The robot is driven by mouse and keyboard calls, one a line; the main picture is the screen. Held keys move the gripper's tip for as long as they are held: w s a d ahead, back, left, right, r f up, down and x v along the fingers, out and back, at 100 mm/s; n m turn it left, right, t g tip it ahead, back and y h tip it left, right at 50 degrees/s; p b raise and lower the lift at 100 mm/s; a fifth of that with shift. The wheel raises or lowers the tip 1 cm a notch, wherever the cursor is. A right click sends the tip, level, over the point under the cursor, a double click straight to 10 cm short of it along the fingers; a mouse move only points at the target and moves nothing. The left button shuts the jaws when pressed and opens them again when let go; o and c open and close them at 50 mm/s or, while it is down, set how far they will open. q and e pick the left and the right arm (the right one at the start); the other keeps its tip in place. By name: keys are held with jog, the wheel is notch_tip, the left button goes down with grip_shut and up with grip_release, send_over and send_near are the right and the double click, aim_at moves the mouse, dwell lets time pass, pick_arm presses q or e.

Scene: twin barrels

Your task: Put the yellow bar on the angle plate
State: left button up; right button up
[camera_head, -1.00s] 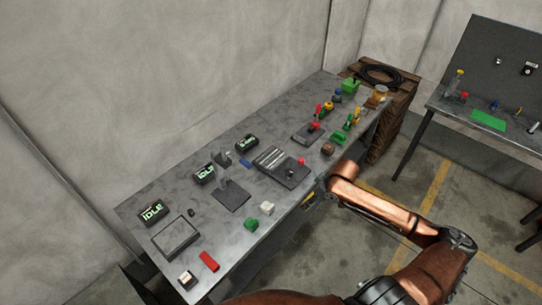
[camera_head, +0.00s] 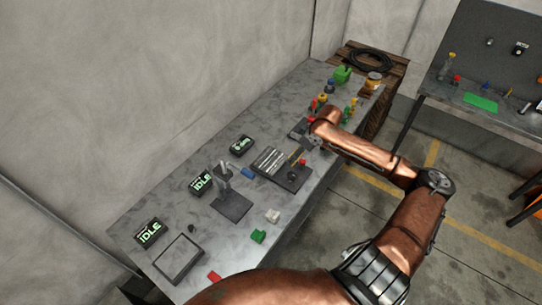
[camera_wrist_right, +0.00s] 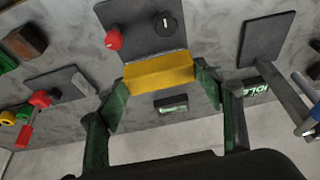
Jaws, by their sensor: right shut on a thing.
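The yellow bar (camera_wrist_right: 158,72) is held crosswise between the two green fingers of my right gripper (camera_wrist_right: 162,82), which is shut on it. In the head view the yellow bar (camera_head: 297,155) is small and partly hidden by my right gripper (camera_head: 303,150). It is over the right part of a dark base plate (camera_head: 287,180) with a ribbed grey metal block (camera_head: 271,161), a red knob and a black knob. I cannot tell for sure that this fixture is the angle plate, or whether the bar touches it. My left gripper is not in view.
A dark plate with an upright post (camera_head: 231,206) stands left of the fixture. Several black IDLE displays (camera_head: 200,182) line the bench's back. A white block (camera_head: 272,216) and green block (camera_head: 258,236) lie near the front edge. Coloured parts crowd the far end.

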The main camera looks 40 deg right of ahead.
jog(key=w+f, duration=0.2)
jog(key=w, duration=0.1)
jog(key=w+a+f, duration=0.1)
jog(key=w+f, duration=0.2)
jog(key=w, duration=0.1)
jog(key=w+f, duration=0.2)
jog(key=w, duration=0.2)
jog(key=shift+a+f, duration=0.2)
jog(key=shift+f, duration=0.2)
jog(key=shift+w+f, duration=0.2)
jog(key=shift+f, duration=0.05)
jog(key=shift+w+a+f, duration=0.1)
jog(key=shift+w+f, duration=0.15)
jog(key=shift+f, duration=1.6)
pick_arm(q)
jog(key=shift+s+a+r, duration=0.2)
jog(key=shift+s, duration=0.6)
